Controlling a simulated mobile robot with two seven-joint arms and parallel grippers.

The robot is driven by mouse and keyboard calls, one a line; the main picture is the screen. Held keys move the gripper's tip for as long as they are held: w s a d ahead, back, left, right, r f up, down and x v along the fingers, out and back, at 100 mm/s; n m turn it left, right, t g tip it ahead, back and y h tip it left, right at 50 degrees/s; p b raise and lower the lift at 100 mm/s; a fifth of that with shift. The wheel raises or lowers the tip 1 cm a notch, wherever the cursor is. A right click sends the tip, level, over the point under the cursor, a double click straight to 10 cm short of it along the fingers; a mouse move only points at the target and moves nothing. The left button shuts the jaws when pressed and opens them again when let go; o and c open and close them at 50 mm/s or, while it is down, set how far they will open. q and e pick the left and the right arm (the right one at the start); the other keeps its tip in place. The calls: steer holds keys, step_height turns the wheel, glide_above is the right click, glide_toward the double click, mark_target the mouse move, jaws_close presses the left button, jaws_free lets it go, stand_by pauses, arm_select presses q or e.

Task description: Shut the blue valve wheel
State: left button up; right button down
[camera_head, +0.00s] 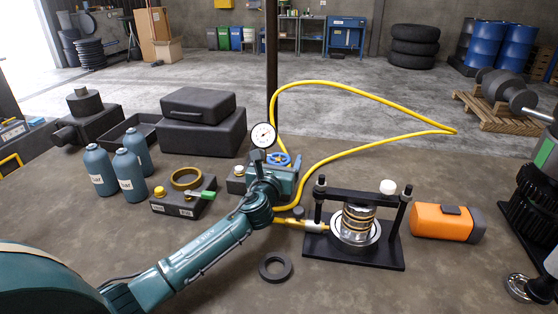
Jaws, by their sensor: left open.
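The blue valve wheel (279,159) is at the middle of the bench, just right of and below a round white pressure gauge (263,135). My left arm reaches in from the lower left. My left gripper (277,172) is open at the near side of the wheel and overlaps its lower part in the picture. The fingertips are small and partly hidden, so I cannot tell whether they touch the wheel. My right gripper is not in view.
A yellow hose (365,92) loops behind the wheel to a black press (353,258) on the right. A dark ring (275,267) lies in front. Teal bottles (129,176), a black case (202,132) and an orange box (447,223) also stand on the bench.

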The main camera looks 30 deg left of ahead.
arm_select(q)
steer(key=shift+c, duration=0.3)
steer(key=c, duration=0.9)
steer(key=shift+c, duration=0.2)
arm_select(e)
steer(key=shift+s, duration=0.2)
